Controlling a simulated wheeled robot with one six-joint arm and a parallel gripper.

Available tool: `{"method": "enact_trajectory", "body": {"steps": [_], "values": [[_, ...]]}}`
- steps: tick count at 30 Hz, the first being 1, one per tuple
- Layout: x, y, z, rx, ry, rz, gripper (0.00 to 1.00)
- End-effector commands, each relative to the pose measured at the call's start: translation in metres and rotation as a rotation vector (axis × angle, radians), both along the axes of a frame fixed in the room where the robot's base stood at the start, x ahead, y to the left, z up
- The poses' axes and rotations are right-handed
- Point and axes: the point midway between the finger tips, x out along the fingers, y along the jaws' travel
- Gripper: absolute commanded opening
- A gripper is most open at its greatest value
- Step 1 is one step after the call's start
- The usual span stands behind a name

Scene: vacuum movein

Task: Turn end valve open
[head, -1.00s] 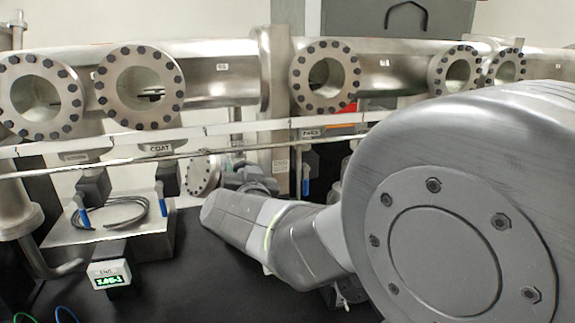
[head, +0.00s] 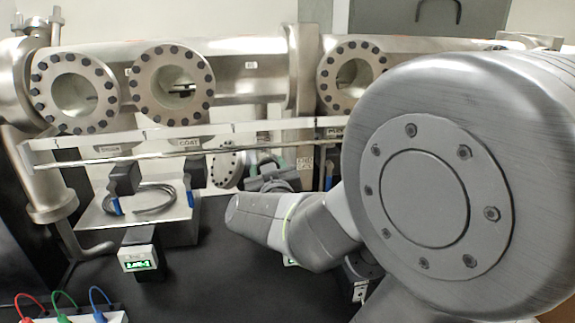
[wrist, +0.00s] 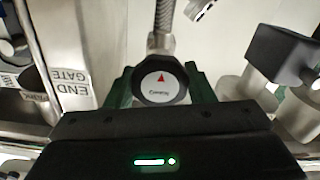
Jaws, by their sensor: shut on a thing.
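The end valve's knob (wrist: 161,82) has a white face with a red arrow and a dark rim, and sits at the end of a braided metal hose. In the wrist view, my gripper (wrist: 161,94) has its dark green fingers on both sides of the knob and is shut on it. The arrow points toward the top of the picture. In the head view, my gripper (head: 268,172) is below the large steel pipe, left of the END GATE label (head: 306,163). The knob cannot be made out there.
The END GATE label also shows upside down in the wrist view (wrist: 70,88). A thin rail (head: 200,147) runs in front of the pipe (head: 250,75). A small green-lit gauge (head: 138,259) stands left on the black surface (head: 210,285). Coloured cables (head: 65,300) lie front left.

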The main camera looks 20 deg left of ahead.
Motion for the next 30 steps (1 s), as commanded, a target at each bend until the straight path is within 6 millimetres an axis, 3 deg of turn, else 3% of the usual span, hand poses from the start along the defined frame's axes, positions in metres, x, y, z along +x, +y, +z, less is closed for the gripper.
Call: {"method": "enact_trajectory", "body": {"steps": [9, 10, 13, 23, 30], "values": [[0.000, 0.000, 0.001, -0.002, -0.004, 0.000, 0.26], [0.000, 0.000, 0.001, -0.002, -0.004, 0.000, 0.52], [0.000, 0.000, 0.001, -0.002, -0.002, 0.000, 0.70], [-0.002, -0.001, 0.000, -0.001, -0.002, 0.000, 0.70], [-0.023, -0.014, 0.001, 0.001, -0.002, 0.002, 0.70]]}}
